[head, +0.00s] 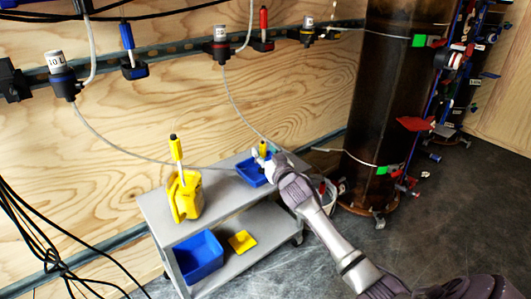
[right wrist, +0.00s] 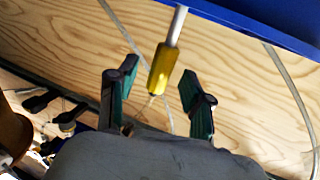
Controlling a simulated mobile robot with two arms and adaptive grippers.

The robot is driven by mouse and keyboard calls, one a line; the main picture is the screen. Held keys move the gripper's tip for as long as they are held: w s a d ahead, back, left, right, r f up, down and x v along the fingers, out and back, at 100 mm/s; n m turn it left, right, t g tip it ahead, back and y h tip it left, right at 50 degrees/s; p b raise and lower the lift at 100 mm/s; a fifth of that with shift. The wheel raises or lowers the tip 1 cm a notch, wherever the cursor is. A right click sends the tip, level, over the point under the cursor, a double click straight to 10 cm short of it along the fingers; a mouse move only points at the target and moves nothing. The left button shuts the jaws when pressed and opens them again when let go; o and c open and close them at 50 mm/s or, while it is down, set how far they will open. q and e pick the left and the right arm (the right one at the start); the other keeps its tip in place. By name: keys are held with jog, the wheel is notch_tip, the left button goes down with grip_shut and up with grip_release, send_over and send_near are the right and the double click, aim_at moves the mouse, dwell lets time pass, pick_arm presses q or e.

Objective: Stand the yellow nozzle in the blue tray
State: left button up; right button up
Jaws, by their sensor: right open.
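The blue tray (head: 247,178) sits on the grey cart's upper shelf, and its blue side (right wrist: 265,22) fills the top right of the right wrist view. The yellow nozzle (right wrist: 163,66) has a pale rod running toward the tray; whether its end rests in the tray I cannot tell. In the head view the nozzle (head: 262,149) is small and partly hidden at the tray. My right gripper (head: 267,154) is open at the tray. In the wrist view its fingers (right wrist: 158,73) stand apart on either side of the nozzle, with gaps visible. My left gripper is out of view.
A yellow holder (head: 186,197) with a yellow-and-black tool stands on the cart's left (head: 150,207). The lower shelf holds a blue bin (head: 199,257) and a yellow piece (head: 242,241). A dark column (head: 385,100) stands right of the cart. Thin hoses hang along the plywood wall.

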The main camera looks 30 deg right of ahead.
jog(key=s+a, duration=0.2)
jog(key=s, duration=0.9)
jog(key=shift+s, duration=0.4)
jog(key=shift+a, duration=0.15)
